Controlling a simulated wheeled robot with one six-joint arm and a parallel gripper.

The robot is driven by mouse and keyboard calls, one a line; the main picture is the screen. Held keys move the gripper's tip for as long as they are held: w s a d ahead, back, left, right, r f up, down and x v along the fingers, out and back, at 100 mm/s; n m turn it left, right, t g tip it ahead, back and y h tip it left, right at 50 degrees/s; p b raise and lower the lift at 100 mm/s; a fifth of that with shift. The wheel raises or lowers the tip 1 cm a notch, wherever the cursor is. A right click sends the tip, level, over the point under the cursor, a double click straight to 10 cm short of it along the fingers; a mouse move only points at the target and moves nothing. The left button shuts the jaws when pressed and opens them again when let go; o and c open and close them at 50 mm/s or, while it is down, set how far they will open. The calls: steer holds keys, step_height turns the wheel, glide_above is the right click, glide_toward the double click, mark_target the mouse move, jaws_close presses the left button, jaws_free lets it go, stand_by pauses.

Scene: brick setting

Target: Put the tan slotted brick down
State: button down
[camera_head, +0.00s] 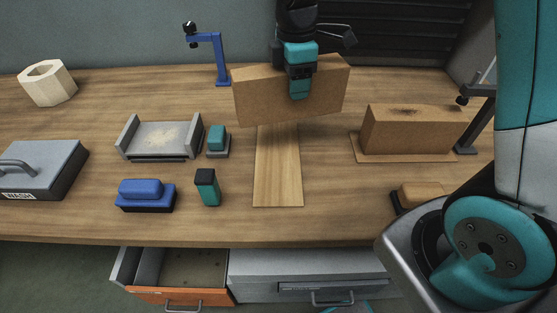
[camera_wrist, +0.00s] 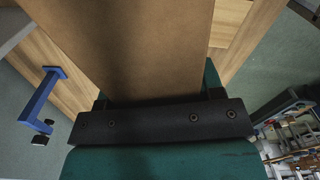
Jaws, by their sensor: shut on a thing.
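A large tan brick (camera_head: 250,98) is in my gripper (camera_head: 299,88), above the back middle of the bench. It also shows in the wrist view (camera_wrist: 140,45), running up from the jaws. The gripper is shut on it, with one teal finger against its near face. The brick is upright, long side across the picture, its lower edge over the far end of a pale wooden strip (camera_head: 278,180). I cannot clearly tell whether it is touching the bench. No slot shows on its visible faces; the far side is hidden.
A second tan brick (camera_head: 405,132) with a dark-marked top stands on a thin board at right. A blue stand (camera_head: 220,60) rises behind left. A grey tray (camera_head: 160,137), teal block (camera_head: 217,138), blue brush (camera_head: 145,190) and grey WASH box (camera_head: 40,168) are at left. An orange-fronted drawer (camera_head: 178,297) is open.

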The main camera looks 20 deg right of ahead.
mark_target(279, 73)
steer(key=a+r+n, duration=0.1)
steer(key=r+n, duration=0.1)
steer(key=n, duration=0.2)
steer(key=s+a+r+n+b, duration=0.1)
steer(key=r+n, duration=0.2)
steer(key=n, duration=0.1)
steer(key=a+r+n+b, duration=0.1)
steer(key=a+r+n, duration=0.1)
steer(key=r+n, duration=0.1)
steer(key=shift+s+n, duration=0.2)
steer(key=shift+n, duration=0.6)
steer(key=shift+s+a+r+n+b, duration=0.2)
steer(key=shift+r+n, duration=0.15)
steer(key=shift+n, duration=0.25)
steer(key=shift+s+a+r+n+b, duration=0.1)
steer(key=shift+r+n+b, duration=0.15)
steer(key=shift+n, duration=0.35)
step_height(279, 73, down, 20)
steer(key=shift+r, duration=0.1)
steer(key=shift+f, duration=0.2)
steer(key=shift+c, duration=1.3)
jaws_free()
steer(key=shift+d, duration=0.1)
